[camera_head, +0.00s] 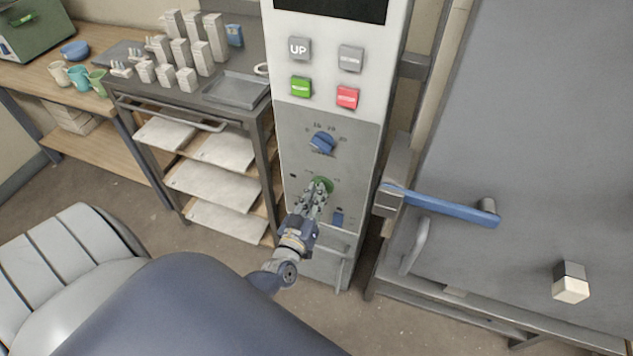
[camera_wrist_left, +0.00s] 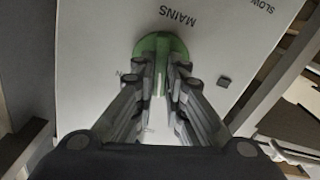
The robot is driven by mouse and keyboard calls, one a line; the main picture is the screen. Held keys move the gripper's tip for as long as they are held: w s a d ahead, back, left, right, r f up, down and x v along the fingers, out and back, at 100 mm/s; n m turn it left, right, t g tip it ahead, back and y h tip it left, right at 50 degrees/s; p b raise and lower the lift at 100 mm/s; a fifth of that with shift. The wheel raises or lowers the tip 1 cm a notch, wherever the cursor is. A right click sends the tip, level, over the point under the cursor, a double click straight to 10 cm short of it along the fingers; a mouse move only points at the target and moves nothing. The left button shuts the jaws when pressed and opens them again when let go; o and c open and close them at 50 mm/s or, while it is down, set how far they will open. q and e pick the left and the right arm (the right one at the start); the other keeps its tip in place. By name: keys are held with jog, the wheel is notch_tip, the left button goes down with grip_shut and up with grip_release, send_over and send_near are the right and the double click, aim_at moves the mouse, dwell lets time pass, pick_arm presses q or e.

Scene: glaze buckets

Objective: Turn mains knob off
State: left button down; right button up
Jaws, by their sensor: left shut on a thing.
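The mains knob (camera_head: 325,184) is green and sits low on the grey front of a tall control panel (camera_head: 352,125). In the left wrist view the green knob (camera_wrist_left: 160,48) lies under the word MAINS. My left gripper (camera_head: 318,190) is shut on the knob, with one finger on each side of its raised bar. The gripper also shows in the left wrist view (camera_wrist_left: 161,75). The fingers hide part of the knob and some markings around it. My right gripper is in neither view.
A blue dial (camera_head: 322,142) sits above the knob, and a small blue switch (camera_head: 338,217) below right. A large grey door with a blue handle (camera_head: 440,205) stands at right. A cart with white shelves (camera_head: 213,188) stands close at left.

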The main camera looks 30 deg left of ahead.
pick_arm(q)
jog(key=n+b, duration=0.1)
jog(key=n, duration=0.4)
jog(key=shift+a+f+n, duration=0.1)
jog(key=shift+a+n, duration=0.05)
jog(key=shift+n, duration=0.15)
dwell(0.4)
jog(key=c, duration=1.6)
grip_release()
jog(key=shift+c, duration=0.2)
jog(key=v, duration=1.2)
